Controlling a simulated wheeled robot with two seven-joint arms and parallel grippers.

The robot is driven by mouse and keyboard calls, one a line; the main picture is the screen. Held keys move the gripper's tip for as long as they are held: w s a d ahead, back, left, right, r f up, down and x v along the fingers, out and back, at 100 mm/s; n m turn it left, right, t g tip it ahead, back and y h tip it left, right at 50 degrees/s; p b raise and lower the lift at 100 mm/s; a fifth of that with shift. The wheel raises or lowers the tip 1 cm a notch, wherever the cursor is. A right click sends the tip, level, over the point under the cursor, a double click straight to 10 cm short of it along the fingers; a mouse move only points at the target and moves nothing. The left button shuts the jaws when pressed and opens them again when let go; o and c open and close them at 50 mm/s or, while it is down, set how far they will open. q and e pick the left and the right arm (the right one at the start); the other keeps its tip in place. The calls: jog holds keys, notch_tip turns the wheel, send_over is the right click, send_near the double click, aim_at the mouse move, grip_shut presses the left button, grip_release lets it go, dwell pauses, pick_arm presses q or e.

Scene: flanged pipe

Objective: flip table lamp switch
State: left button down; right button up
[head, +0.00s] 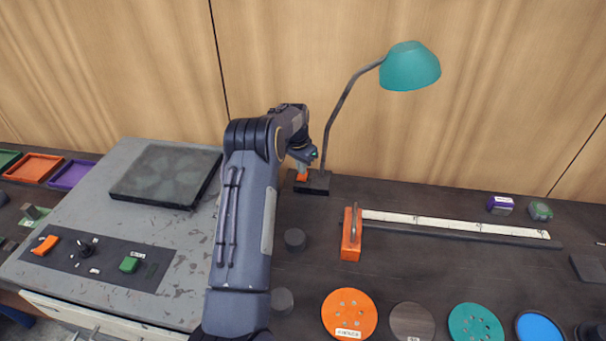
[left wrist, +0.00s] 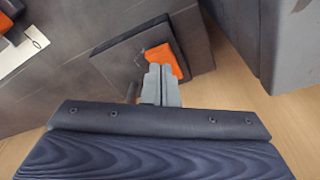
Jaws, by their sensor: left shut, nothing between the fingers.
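The table lamp has a teal shade (head: 410,67) on a thin dark curved stem that rises from a dark square base (head: 318,184) at the back of the bench. An orange switch (head: 301,175) sits on the base, and it also shows in the left wrist view (left wrist: 168,57). My left gripper (head: 303,168) is at the base, right over the switch. In the left wrist view its closed fingers (left wrist: 160,72) point at the base and overlap the orange switch's edge; I cannot tell whether they touch it. Nothing is between the fingers. My right gripper is not in view.
A grey machine panel (head: 195,255) with buttons stands left of my arm. Right of the lamp lie a long bar with an orange handle (head: 351,238) and a pale ruler (head: 455,224). Several round discs, including an orange one (head: 349,308), line the front edge. A wooden wall stands close behind.

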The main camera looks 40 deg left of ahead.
aim_at(302, 177)
pick_arm(q)
jog(key=shift+f+b, duration=1.4)
jog(key=shift+f, duration=0.4)
dwell(1.0)
jog(key=shift+r+p, duration=0.95)
jog(key=shift+r, duration=0.75)
jog(key=shift+s+d+r+p, duration=0.15)
jog(key=shift+r+p, duration=0.35)
jog(key=shift+r, duration=0.4)
jog(key=shift+r+p, duration=0.7)
jog(key=shift+r, duration=0.45)
